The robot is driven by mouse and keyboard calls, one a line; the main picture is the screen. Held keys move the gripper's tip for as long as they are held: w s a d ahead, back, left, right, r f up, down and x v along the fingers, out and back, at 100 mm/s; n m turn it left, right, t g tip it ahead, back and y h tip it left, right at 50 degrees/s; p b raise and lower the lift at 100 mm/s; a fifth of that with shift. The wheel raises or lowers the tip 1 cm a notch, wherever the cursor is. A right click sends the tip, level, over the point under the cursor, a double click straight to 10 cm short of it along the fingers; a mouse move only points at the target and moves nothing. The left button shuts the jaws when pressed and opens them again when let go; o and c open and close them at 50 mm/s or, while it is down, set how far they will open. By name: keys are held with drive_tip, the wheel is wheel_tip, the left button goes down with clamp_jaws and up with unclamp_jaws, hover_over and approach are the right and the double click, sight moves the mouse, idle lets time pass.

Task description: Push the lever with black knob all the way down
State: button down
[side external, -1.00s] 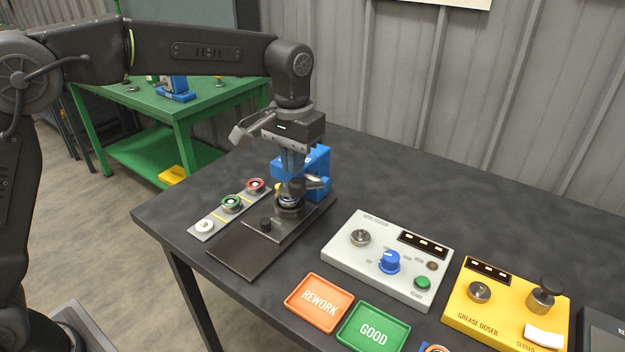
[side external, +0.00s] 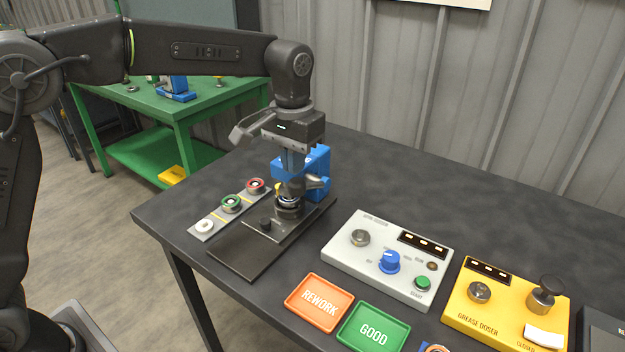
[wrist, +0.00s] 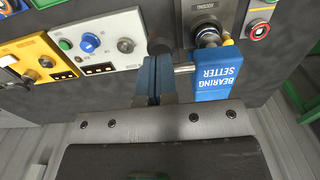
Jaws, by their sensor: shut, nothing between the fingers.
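The bearing setter is a blue press (side external: 316,165) on a dark base plate, and its blue labelled head (wrist: 211,87) shows in the wrist view. A metal lever rod (wrist: 184,69) sticks out of the head toward my fingers. A dark round shape at the fingertips looks like the lever's black knob (wrist: 160,46), mostly hidden by the fingers. My gripper (side external: 291,176) is shut with nothing between its fingers and points down over the knob end of the lever. It also shows in the wrist view (wrist: 156,62). I cannot tell whether the fingertips touch the knob.
A grey strip (side external: 217,215) with several round parts lies left of the press. A grey control box (side external: 345,262), a yellow grease doser (side external: 461,312), an orange rework tray (side external: 296,309) and a green good tray (side external: 348,339) lie to the right. The table behind them is clear.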

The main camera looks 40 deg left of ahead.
drive_tip(key=shift+f, duration=0.1)
idle(0.3)
wheel_tip(320, 180, down, 10)
drive_tip(key=shift+f, duration=0.15)
idle(2.2)
drive_tip(key=shift+r, duration=6.55)
